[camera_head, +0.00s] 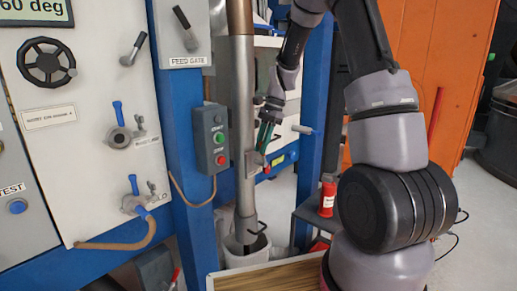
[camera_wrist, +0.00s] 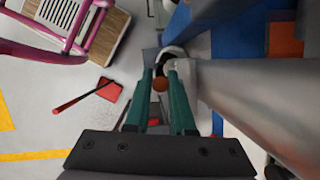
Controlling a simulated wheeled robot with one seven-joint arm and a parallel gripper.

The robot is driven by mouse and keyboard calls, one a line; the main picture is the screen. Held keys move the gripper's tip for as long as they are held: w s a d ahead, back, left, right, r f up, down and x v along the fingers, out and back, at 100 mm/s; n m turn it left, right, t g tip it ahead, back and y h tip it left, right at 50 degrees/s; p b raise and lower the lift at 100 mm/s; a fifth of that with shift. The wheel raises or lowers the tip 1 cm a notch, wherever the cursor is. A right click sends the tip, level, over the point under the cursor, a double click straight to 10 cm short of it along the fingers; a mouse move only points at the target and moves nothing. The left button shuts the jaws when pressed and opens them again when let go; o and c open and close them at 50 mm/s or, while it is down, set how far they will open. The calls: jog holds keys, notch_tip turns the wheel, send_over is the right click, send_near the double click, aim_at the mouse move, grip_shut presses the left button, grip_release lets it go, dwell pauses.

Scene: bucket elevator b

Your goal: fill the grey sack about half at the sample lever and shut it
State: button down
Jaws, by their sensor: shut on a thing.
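My gripper (camera_head: 264,137), with green fingers, is beside the steel pipe (camera_head: 243,110) at mid-height. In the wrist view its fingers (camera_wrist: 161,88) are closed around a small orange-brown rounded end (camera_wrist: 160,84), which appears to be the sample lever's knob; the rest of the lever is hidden. A small plate (camera_head: 254,163) sits on the pipe just below the fingers. A pale grey sack (camera_head: 244,254) stands open around the pipe's lower end. A dark hook-shaped part (camera_head: 256,230) is at its mouth. Its fill level cannot be seen.
A control box with green and red buttons (camera_head: 213,140) is on the blue post left of the pipe. A wooden-topped platform (camera_head: 270,277) and a red bottle (camera_head: 327,197) are nearby. In the wrist view a red dustpan (camera_wrist: 108,88) lies on open grey floor.

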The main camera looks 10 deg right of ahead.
jog(key=shift+w+d+r+g+y, duration=0.2)
jog(key=shift+w+d+g+y, duration=0.45)
jog(key=shift+d+g+y, duration=0.35)
jog(key=shift+a, duration=0.15)
jog(key=c, duration=0.8)
grip_release()
jog(key=shift+o, duration=0.2)
jog(key=v, duration=1)
jog(key=shift+d+r, duration=0.3)
jog(key=shift+d, duration=0.05)
